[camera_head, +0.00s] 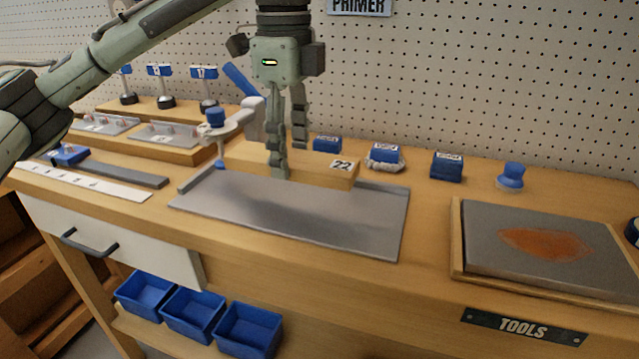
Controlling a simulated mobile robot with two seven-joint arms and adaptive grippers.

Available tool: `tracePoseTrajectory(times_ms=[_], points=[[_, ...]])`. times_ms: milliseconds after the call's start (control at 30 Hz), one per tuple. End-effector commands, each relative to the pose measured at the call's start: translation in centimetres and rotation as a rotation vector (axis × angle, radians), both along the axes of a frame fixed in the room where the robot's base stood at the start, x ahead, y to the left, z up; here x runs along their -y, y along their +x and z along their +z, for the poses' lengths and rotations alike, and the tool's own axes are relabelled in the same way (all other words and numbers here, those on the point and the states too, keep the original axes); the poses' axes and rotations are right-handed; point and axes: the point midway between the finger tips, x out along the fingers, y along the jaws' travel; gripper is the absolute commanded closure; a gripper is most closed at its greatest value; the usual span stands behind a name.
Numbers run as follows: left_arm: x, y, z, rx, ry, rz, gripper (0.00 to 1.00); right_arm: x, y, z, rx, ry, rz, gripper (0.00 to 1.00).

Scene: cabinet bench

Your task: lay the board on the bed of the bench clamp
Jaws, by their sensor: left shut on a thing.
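The board (245,158) is a pale wooden block with a "22" label on its right end. My left gripper (290,162) comes down from above and is shut on the board near its middle, one finger on the near face and one behind. The bench clamp's grey bed (350,222) lies below and in front of the board, with a soft shadow on it. The board is roughly level over the back part of the bed; I cannot tell whether it touches. The clamp (217,132), with a blue knob, stands at the bed's back left. My right gripper is not in view.
Several blue-topped items, including a blue block (447,166) and a blue knob (511,176), stand behind right. A framed grey plate (545,247) with an orange stain lies at right. A white strip (85,183) and grey bar (125,174) lie at left. The pegboard rises behind.

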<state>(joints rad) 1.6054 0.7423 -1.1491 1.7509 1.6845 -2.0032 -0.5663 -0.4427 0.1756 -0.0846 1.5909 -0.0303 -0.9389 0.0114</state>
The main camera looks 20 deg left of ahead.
Motion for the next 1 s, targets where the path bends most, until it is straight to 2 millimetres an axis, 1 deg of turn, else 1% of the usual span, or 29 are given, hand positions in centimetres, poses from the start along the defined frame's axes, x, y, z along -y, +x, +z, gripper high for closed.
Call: tracePoseTrajectory(times_ms=[33, 100, 200, 300, 467, 700, 833, 1000], points=[[1.0, 0.8, -0.9, -0.003, -0.001, -0.002, 0.82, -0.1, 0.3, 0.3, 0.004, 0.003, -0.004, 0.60], [1.9, 1.8, -1.5, -0.002, 0.000, 0.000, 0.82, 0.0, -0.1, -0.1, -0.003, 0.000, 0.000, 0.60], [3.0, 3.0, -2.4, -0.001, 0.000, 0.001, 0.82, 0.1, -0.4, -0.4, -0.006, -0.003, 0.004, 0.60], [3.5, 3.6, -3.0, 0.000, 0.000, 0.001, 0.82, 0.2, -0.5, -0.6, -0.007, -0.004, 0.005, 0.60], [3.7, 3.9, -3.9, 0.000, 0.001, 0.001, 0.82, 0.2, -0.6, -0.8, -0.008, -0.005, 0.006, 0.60], [3.7, 3.8, -7.1, -0.001, 0.001, 0.001, 0.82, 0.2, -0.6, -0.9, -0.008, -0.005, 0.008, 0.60], [3.7, 3.8, -7.2, 0.001, -0.001, 0.001, 0.82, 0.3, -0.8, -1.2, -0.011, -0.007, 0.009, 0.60], [3.7, 3.8, -7.3, 0.000, 0.000, 0.001, 0.82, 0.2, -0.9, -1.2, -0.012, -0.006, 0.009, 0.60]])
